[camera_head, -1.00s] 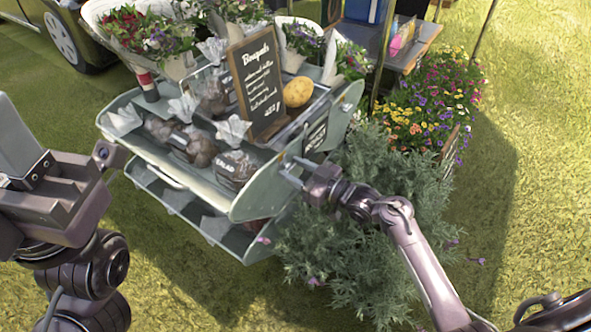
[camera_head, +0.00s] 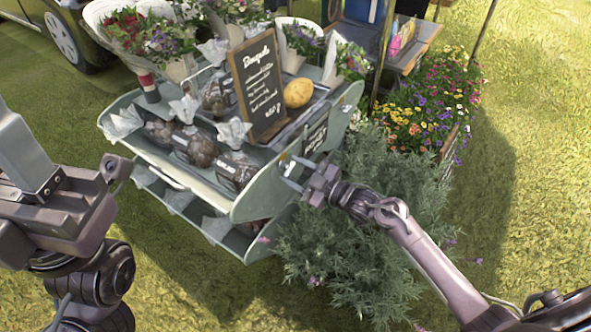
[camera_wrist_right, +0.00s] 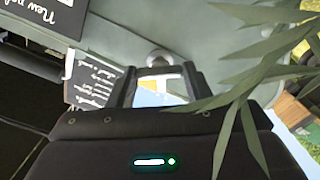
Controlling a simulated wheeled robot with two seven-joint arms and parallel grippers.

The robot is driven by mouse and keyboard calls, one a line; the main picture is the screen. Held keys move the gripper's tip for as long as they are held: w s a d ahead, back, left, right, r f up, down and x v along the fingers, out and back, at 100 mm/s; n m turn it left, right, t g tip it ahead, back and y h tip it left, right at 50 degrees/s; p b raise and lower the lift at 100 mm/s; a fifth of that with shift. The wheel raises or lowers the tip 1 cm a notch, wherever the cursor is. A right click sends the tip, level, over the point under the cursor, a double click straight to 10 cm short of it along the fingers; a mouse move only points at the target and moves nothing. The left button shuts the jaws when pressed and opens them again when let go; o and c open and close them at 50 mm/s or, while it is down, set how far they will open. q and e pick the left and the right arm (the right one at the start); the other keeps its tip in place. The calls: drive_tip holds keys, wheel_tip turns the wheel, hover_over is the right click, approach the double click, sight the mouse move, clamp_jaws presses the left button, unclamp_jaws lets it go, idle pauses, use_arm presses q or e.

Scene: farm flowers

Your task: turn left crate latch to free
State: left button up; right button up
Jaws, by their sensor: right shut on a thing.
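The crate latch, a small rounded metal knob (camera_wrist_right: 160,58), sits on the grey-green side panel in the right wrist view. My right gripper (camera_head: 289,173) is at the side panel of the flower stand's tiered crate (camera_head: 245,208) in the head view. In the wrist view its two fingers (camera_wrist_right: 160,76) stand either side of the latch and are shut on it. The latch's turn angle is hard to tell. My left arm is at the left edge of the head view, apart from the crate; its fingers cannot be made out.
Open grass (camera_head: 530,180) lies to the right.

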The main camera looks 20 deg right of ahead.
drive_tip(key=n, duration=0.6)
drive_tip(key=shift+f, duration=0.1)
drive_tip(key=n, duration=0.3)
drive_tip(key=shift+n, duration=1.1)
drive_tip(key=o, duration=1)
drive_tip(key=shift+a, duration=0.1)
drive_tip(key=shift+s, duration=0.1)
